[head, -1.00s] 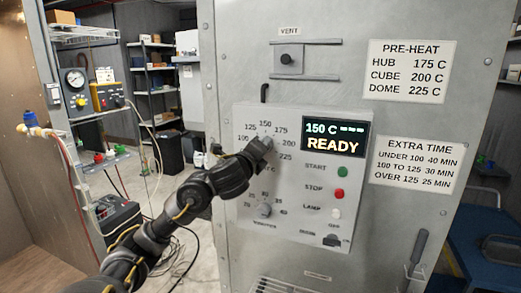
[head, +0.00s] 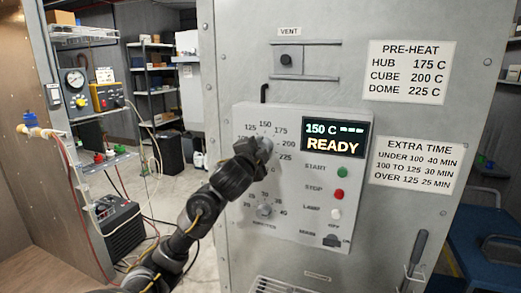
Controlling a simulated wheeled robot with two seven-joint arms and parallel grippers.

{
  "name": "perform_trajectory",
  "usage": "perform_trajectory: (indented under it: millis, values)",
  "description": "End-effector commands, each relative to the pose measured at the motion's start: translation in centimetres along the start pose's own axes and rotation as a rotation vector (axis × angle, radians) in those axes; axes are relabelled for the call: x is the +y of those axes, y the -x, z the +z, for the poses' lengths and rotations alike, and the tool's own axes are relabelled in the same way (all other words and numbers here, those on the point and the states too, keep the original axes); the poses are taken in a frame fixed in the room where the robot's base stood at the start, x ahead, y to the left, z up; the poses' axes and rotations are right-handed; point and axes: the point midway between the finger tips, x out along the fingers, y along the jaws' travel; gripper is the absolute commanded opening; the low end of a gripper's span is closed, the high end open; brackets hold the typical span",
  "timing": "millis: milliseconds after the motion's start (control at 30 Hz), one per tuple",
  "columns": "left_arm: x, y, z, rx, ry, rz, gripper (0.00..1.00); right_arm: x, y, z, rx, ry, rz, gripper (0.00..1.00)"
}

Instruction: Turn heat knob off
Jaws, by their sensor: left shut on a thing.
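The control panel (head: 313,222) is on the front of the grey oven (head: 400,230). The heat knob (head: 265,144) is at its upper left, ringed by printed marks from 125 to 225 and mostly hidden by my gripper. My left gripper (head: 262,147) is at this knob and shut on it; the fingertips are hard to see. The knob's pointer direction is hidden. The display (head: 335,137) reads 150 C and READY. My right gripper is not in view.
Below are a second knob (head: 265,211), the green start button (head: 342,172), the red stop button (head: 339,194), the white lamp button (head: 336,214) and the main switch (head: 332,240). A vent slide (head: 289,60) is above. A handle (head: 415,260) sticks out lower right.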

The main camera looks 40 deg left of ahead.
Motion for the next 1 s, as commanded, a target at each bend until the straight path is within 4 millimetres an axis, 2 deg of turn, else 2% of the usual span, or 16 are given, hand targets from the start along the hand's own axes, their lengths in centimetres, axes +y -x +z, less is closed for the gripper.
perform_trajectory:
  millis: [500,700,1000]
  values:
    - [-0.19,0.00,-0.10,-0.010,0.454,-0.001,0.17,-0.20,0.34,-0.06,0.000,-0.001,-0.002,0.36]
    - [-0.20,0.01,-0.08,-0.013,0.568,-0.001,0.17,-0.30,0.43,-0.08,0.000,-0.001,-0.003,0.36]
    - [-0.16,0.00,-0.11,-0.015,0.649,0.000,0.17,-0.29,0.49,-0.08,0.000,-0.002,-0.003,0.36]
